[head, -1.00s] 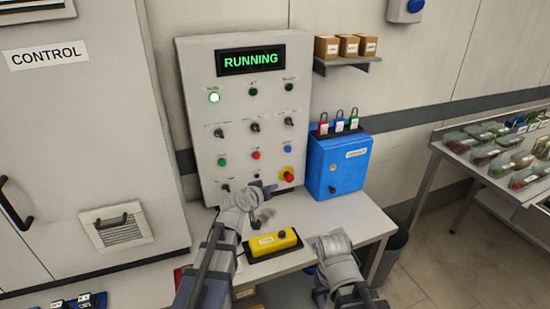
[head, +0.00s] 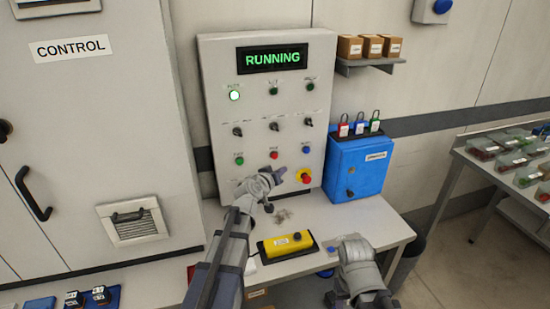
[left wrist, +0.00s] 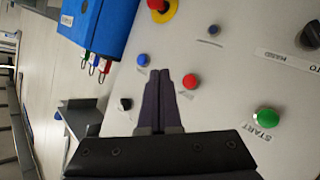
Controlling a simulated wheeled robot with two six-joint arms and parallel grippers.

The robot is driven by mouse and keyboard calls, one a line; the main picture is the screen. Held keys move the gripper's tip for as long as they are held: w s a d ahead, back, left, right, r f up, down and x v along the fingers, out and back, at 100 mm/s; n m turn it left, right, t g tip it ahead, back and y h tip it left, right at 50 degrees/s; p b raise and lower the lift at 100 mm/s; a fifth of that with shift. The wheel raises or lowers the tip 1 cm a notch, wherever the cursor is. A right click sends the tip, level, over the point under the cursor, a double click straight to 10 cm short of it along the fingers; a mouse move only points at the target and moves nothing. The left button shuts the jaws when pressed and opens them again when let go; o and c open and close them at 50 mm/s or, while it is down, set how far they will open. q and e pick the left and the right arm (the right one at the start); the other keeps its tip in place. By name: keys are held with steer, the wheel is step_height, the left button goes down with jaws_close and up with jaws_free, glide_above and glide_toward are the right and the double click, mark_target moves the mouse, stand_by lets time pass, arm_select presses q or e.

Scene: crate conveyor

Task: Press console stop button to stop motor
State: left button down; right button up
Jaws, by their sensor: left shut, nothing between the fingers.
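The control console (head: 225,110) stands upright at the back of the table, with a green "RUNNING" display (head: 272,58). A small red button (head: 274,155) sits between a green button (head: 239,161) and a blue one (head: 306,149). A red mushroom button on yellow (head: 305,177) is below the blue one. My left gripper (head: 282,173) is shut and empty, in front of the panel's lower part. In the left wrist view, its fingertips (left wrist: 160,74) appear beside the red button (left wrist: 190,81); contact cannot be told. The green button (left wrist: 266,118) there is labelled START.
A blue box (head: 360,168) with several padlocks on top stands right of the console. A yellow pendant (head: 286,244) lies on the table (head: 350,220) in front. A shelf (head: 370,65) with cartons hangs above. The grey control cabinet (head: 90,150) is at left.

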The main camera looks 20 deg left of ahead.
mark_target(278, 157)
arm_select(q)
steer(key=shift+w+a, duration=0.55)
steer(key=shift+w, duration=0.3)
steer(key=shift+w+a, duration=0.55)
steer(key=shift+w, duration=0.25)
steer(key=shift+w+a, duration=0.55)
steer(key=shift+w, duration=0.3)
steer(key=shift+w+a, duration=0.1)
steer(key=shift+w+a, duration=0.15)
steer(key=shift+w, duration=0.1)
steer(key=shift+w+a, duration=0.3)
steer(key=shift+w, duration=0.05)
stand_by(1.0)
steer(key=shift+s+d, duration=0.1)
steer(key=shift+s, duration=0.05)
steer(key=shift+s+d, duration=0.4)
steer(key=shift+s, duration=0.15)
stand_by(0.4)
steer(key=s+d, duration=0.2)
steer(key=s, duration=0.2)
steer(key=shift+s+d, duration=0.1)
steer(key=shift+d, duration=0.3)
